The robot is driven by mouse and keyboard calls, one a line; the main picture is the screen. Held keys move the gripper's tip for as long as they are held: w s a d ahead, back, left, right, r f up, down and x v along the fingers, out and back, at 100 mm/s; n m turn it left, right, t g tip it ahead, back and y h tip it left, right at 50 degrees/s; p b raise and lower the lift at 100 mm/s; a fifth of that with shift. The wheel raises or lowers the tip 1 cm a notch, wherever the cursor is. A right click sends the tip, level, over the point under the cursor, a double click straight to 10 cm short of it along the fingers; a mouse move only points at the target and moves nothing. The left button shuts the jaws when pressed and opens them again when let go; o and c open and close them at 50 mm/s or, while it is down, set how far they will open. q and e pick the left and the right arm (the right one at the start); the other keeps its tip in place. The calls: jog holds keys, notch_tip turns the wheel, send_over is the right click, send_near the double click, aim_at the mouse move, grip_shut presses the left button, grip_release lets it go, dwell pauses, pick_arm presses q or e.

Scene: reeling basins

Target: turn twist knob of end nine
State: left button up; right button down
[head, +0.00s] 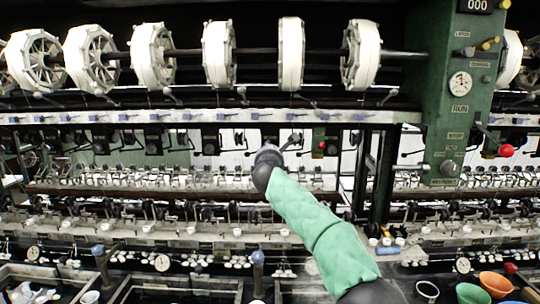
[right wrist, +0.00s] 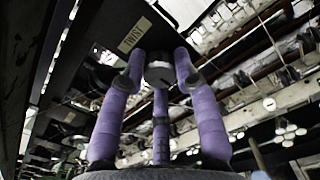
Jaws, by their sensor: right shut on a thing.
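In the right wrist view, a dark round knob (right wrist: 158,76) sits under a dark panel, beside a pale label (right wrist: 134,35) whose small lettering seems to read NINE. My right gripper (right wrist: 160,66) has purple fingers closed around the knob, one on each side and a third below in the picture. In the head view my right arm in its green sleeve reaches up to the reeling machine's middle rail. The knob and the fingers are hidden there behind my dark wrist. My left gripper is not in view.
White reels (head: 218,53) hang on a shaft above. A green control post (head: 462,90) with a red-ball lever (head: 506,150) stands right. Basins, small gauges (head: 162,262) and bowls (head: 497,284) line the front. Thin rods and rails crowd the space around my wrist.

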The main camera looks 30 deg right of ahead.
jog(key=shift+w+a+f+m, duration=0.1)
jog(key=shift+w+f+m, duration=0.05)
jog(key=shift+f+m, duration=0.2)
jog(key=c, duration=1.3)
grip_release()
jog(key=o, duration=0.4)
jog(key=shift+r, duration=0.15)
jog(key=shift+s+r, duration=0.1)
jog(key=shift+s, duration=0.15)
jog(key=v, duration=1.1)
jog(key=shift+s+a, duration=0.25)
jog(key=shift+a, duration=0.05)
